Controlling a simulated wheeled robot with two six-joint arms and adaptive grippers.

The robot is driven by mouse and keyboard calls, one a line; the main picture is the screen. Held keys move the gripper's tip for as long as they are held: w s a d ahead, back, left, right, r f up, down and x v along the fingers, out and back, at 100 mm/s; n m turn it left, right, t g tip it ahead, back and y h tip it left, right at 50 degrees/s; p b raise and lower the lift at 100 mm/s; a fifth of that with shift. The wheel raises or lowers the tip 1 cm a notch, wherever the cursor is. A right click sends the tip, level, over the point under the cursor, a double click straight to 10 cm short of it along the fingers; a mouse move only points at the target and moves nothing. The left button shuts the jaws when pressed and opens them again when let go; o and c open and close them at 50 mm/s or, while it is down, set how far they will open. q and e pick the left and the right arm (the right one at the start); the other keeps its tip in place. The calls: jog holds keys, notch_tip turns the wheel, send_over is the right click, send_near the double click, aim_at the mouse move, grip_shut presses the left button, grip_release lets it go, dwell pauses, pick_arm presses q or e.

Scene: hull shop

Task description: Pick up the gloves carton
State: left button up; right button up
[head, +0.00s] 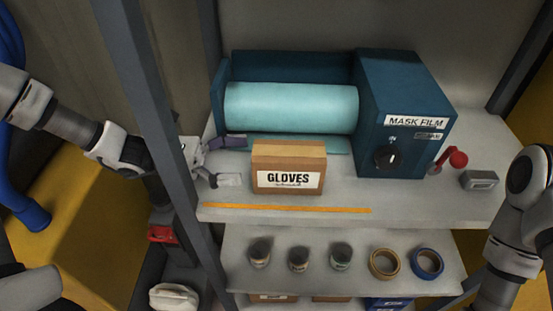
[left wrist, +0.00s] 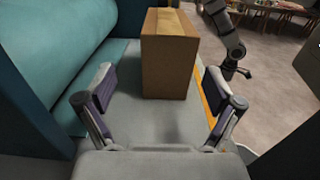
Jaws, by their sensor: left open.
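The gloves carton (head: 288,167) is a brown cardboard box with a white GLOVES label, standing upright on the upper shelf. In the left wrist view the carton (left wrist: 169,58) stands straight ahead, a little beyond the fingertips. My left gripper (head: 231,160) is just left of the carton, low over the shelf. In the left wrist view my left gripper (left wrist: 160,88) is open and empty, its fingers spread wider than the carton and apart from it. My right arm shows at the right edge of the head view, but its gripper is out of view.
A teal mask film dispenser (head: 406,145) with a light teal roll (head: 290,107) stands behind the carton. A grey shelf post (head: 148,110) crosses near my left arm. An orange strip (head: 285,208) marks the shelf front. Tape rolls (head: 384,263) and several jars (head: 298,259) sit below.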

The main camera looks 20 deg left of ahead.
aim_at(281, 161)
pick_arm(q)
jog(key=d, duration=0.4)
jog(key=shift+s+r, duration=0.25)
jog(key=shift+r, duration=0.15)
jog(key=x, duration=0.4)
jog(key=shift+w+d+f+p, duration=0.1)
jog(key=shift+w+d+p, duration=0.05)
jog(key=shift+w+p, duration=0.3)
jog(key=shift+d, duration=0.2)
jog(key=shift+a, duration=0.3)
jog(key=c, duration=1.3)
jog(key=shift+d, duration=0.15)
jog(key=shift+c, duration=0.3)
